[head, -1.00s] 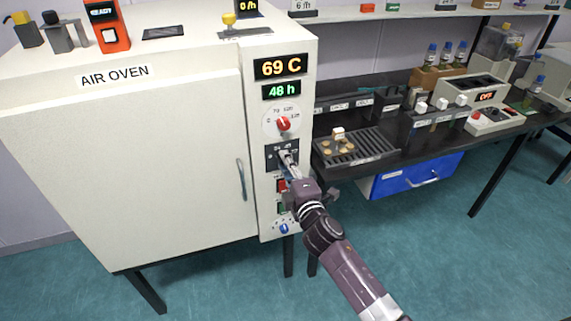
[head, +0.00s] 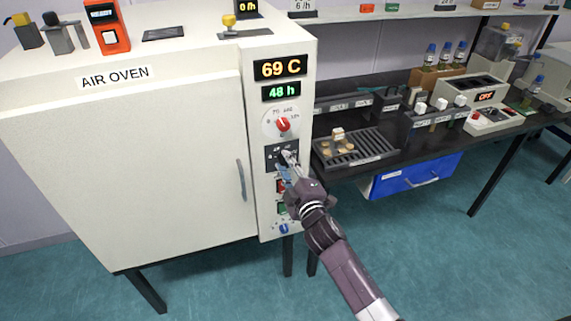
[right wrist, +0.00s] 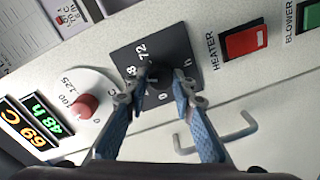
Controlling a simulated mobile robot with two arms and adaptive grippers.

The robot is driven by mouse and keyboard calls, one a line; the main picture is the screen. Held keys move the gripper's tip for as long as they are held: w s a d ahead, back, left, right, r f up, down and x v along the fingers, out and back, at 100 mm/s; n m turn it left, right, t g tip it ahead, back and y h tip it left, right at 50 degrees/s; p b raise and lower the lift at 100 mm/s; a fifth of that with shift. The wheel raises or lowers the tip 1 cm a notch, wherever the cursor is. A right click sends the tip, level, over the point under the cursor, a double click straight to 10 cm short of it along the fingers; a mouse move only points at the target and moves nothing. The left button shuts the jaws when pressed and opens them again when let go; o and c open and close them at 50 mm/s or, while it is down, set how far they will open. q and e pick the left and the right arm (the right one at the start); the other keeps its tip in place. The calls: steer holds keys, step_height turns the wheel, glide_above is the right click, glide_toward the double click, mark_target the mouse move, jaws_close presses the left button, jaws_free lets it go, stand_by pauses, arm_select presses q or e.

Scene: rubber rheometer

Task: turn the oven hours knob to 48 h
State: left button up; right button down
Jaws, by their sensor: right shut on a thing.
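The air oven (head: 130,160) stands at the left, with its control panel on the right side. Its green display (head: 281,91) reads 48 h. The black hours knob (head: 283,155) sits on a dark square plate below the red temperature knob (head: 283,125). My right gripper (head: 289,156) is at the hours knob, its fingers on either side of it. In the right wrist view the gripper (right wrist: 157,82) is shut on the hours knob (right wrist: 157,74), with numbers 48 and 72 partly visible on the plate. The fingers and knob hide part of the scale. My left gripper is not in view.
The red heater switch (right wrist: 246,41) and green blower switch (right wrist: 310,16) sit close to the hours knob. The oven door handle (head: 240,180) is left of the panel. A black bench with a slotted rack (head: 372,147) stands to the right.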

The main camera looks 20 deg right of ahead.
steer(key=c, duration=1.6)
jaws_free()
steer(key=shift+s, duration=0.15)
steer(key=s, duration=1.1)
steer(key=shift+s+d+r, duration=0.25)
steer(key=shift+s+d, duration=0.05)
steer(key=shift+s, duration=0.1)
